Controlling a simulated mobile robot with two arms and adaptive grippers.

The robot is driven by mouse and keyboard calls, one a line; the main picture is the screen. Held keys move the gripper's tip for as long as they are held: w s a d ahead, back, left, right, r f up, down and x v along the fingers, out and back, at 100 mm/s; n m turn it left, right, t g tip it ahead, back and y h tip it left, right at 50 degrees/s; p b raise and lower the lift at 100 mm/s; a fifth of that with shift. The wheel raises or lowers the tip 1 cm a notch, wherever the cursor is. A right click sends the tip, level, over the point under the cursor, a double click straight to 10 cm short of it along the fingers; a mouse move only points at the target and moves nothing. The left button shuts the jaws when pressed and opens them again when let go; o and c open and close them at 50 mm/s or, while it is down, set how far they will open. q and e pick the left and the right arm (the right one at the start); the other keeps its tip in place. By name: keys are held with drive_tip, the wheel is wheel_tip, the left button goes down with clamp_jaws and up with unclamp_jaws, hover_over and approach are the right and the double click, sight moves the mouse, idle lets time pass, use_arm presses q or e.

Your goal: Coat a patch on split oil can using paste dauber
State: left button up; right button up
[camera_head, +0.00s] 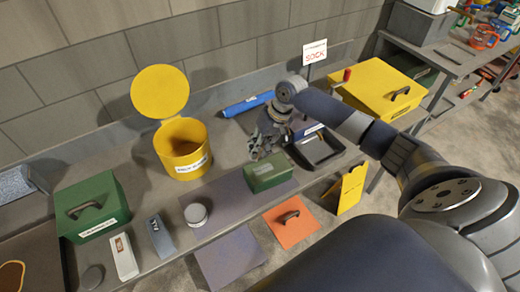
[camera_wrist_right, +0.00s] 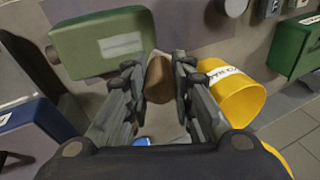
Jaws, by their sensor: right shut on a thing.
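My right gripper (camera_head: 262,143) is above the bench beside the small green can. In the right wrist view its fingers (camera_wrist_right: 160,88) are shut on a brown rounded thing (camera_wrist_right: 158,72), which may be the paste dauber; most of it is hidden. A green block-shaped can (camera_head: 268,172) with a pale label lies on a grey mat (camera_head: 225,197); it may be the split oil can. It also shows in the right wrist view (camera_wrist_right: 103,42), apart from the fingers. I cannot make out a split. My left gripper is not in view.
An open yellow bin (camera_head: 182,155) stands left of the gripper. A black tray (camera_head: 318,150) and yellow box (camera_head: 380,88) are right. The mat's left part is mostly clear.

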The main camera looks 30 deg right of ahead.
drive_tip(key=shift+s, duration=0.1)
idle(0.3)
drive_tip(key=shift+f, duration=0.5)
